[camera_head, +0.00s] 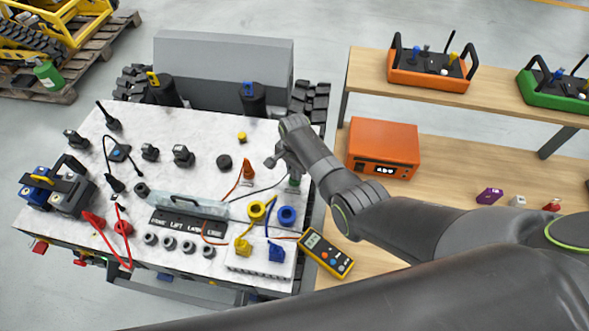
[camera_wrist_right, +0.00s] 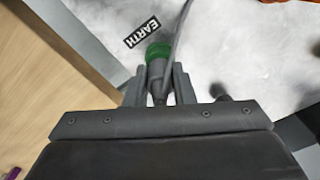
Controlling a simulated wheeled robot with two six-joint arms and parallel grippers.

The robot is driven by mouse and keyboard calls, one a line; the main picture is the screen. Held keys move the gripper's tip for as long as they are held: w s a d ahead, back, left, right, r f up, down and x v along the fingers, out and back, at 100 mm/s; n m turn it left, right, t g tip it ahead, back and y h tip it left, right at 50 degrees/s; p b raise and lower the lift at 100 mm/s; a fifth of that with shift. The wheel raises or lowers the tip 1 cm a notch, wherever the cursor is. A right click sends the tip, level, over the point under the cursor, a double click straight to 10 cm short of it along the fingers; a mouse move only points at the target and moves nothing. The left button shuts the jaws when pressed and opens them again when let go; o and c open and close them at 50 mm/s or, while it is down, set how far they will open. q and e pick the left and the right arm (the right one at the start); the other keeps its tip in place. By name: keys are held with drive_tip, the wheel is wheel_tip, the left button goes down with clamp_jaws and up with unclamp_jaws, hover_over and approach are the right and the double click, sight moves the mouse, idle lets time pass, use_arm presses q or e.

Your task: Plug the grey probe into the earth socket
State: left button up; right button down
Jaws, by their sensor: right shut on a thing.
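My right gripper (camera_head: 290,168) is over the right edge of the white carrier top, pointing down. In the right wrist view its two fingers (camera_wrist_right: 158,84) are shut around the grey probe (camera_wrist_right: 157,69), whose grey cable runs up past the green socket. The green earth socket (camera_wrist_right: 158,50) is directly at the probe's end, beside a black EARTH label (camera_wrist_right: 142,32). It also shows in the head view (camera_head: 294,184), just below the fingers. The probe and socket look in line; I cannot tell how deep the probe sits. My left gripper is not in view.
A yellow meter (camera_head: 327,254) lies at the bench's left edge. An orange box (camera_head: 383,148) with a display sits on the wooden bench to the right.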

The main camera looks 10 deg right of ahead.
drive_tip(key=shift+f, duration=0.3)
idle(0.5)
drive_tip(key=c, duration=1.1)
unclamp_jaws()
drive_tip(key=shift+c, duration=0.2)
drive_tip(key=shift+r, duration=0.1)
wheel_tip(320, 180, up, 17)
drive_tip(key=b, duration=0.1)
drive_tip(key=shift+s, duration=0.1)
